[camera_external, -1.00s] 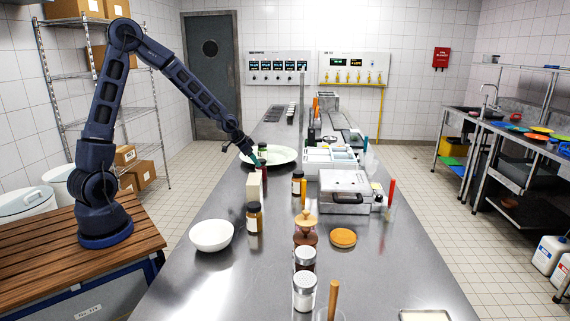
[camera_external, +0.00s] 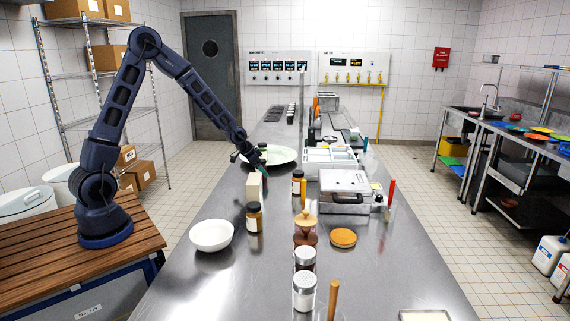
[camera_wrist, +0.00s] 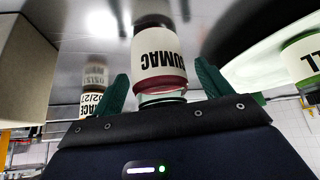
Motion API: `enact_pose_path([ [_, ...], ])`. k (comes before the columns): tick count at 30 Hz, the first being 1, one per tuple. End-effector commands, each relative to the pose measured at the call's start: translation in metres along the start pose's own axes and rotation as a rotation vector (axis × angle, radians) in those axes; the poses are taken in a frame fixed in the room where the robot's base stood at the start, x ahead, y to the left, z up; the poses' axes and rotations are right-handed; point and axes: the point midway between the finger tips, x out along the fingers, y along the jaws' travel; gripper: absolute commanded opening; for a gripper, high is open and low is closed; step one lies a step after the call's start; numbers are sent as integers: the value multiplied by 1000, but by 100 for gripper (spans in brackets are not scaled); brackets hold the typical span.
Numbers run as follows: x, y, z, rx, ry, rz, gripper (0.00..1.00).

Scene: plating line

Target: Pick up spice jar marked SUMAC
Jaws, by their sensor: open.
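The spice jar marked SUMAC (camera_wrist: 160,60) shows in the wrist view, upside down in the picture, with a cream label and dark red contents. My gripper (camera_wrist: 165,88) is open, with one green finger at the left and one at the right of the jar. The jar stands between or just ahead of the fingertips; I cannot tell whether they touch it. In the external view my gripper (camera_external: 256,168) is low over the counter, in front of the pale plate, and mostly hides the jar.
A cream block (camera_external: 254,187) stands close to my gripper and shows at the wrist view's left. The plate (camera_external: 284,155) lies behind. A white bowl (camera_external: 211,235) stands nearer.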

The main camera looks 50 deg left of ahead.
Motion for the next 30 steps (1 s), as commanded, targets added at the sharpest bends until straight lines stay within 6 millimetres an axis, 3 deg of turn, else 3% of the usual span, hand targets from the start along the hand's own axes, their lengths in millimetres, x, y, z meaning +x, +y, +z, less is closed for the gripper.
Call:
enact_pose_path([
  [3,0,0,0,0,0,0,74],
  [11,0,0,0,0,0,0,23],
  [22,-7,-1,-5,0,3,-2,22],
  [30,-51,-2,-33,0,5,-4,22],
])
